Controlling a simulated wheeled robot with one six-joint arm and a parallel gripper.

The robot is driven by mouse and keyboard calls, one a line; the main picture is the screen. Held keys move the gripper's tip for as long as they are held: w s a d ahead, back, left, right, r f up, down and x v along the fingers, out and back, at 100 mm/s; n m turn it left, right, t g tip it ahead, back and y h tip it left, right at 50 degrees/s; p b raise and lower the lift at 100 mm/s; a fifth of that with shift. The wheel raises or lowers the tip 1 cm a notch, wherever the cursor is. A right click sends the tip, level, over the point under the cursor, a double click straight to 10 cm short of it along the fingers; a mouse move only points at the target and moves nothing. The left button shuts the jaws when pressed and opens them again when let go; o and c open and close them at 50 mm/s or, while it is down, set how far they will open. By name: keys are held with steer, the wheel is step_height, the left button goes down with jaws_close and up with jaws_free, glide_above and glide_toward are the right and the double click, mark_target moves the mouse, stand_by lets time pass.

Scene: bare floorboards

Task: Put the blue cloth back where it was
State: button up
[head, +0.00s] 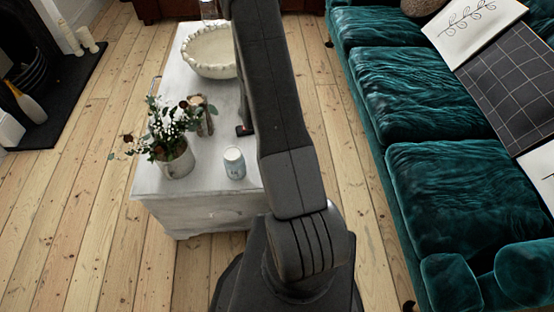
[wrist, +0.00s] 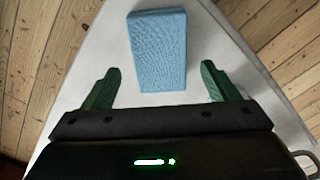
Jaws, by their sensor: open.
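The blue cloth (wrist: 158,48) shows in the wrist view as a flat, folded light-blue rectangle on the white table top (wrist: 96,62). My gripper (wrist: 160,72) is open, with one green finger to the left of the cloth and one to the right. The cloth's near end appears between the fingers, with a gap on each side. I cannot tell how far the fingers are above it. In the head view my arm hides the cloth and most of the gripper. The white table (head: 215,185) stands in front of me there.
A green velvet sofa (head: 448,180) is on the right. A hearth (head: 62,90) is at left. Floorboards between are clear.

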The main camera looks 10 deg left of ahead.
step_height(320, 180, up, 9)
steer(key=shift+f+p, duration=0.2)
steer(key=shift+p, duration=0.15)
